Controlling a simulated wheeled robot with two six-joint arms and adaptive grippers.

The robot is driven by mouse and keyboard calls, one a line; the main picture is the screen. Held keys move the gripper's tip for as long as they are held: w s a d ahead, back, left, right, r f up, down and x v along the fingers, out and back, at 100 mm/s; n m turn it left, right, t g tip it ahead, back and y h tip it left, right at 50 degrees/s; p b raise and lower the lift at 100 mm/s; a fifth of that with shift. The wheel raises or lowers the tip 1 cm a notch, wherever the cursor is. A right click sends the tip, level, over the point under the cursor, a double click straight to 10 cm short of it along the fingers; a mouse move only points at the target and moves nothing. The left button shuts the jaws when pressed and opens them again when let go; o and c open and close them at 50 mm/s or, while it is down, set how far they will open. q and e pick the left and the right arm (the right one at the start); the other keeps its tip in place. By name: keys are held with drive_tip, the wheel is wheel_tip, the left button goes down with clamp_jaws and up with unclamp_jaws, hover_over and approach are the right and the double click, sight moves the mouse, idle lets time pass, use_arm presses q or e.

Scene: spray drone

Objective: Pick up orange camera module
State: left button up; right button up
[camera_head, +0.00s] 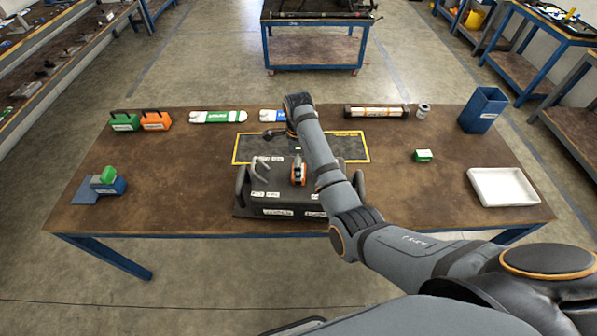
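An orange block with a dark handle (156,121), which looks like the orange camera module, stands upright at the back left of the table. A similar green block with a handle (125,122) stands just left of it. My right arm reaches over the middle of the table. My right gripper (273,133) shows small and dark at its far end, well to the right of the orange block and apart from it. Whether its fingers are open or shut is too small to tell. My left gripper is not in view.
A dark grey case (278,211) holding a small orange-and-white part (298,171) sits mid-table, partly hidden by my arm. A blue bin (483,110) and white tray (503,187) stand at right. A blue stand with a green piece (104,182) is at left.

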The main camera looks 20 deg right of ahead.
drive_tip(key=shift+w+d+f+p, duration=0.15)
drive_tip(key=shift+f+p, duration=0.2)
drive_tip(key=shift+f, duration=0.2)
drive_tip(key=shift+w+f+p, duration=0.1)
drive_tip(key=shift+f+p, duration=0.25)
drive_tip(key=shift+f, duration=0.2)
wheel_tip(320, 180, down, 3)
drive_tip(key=shift+r, duration=0.1)
drive_tip(key=c, duration=1.3)
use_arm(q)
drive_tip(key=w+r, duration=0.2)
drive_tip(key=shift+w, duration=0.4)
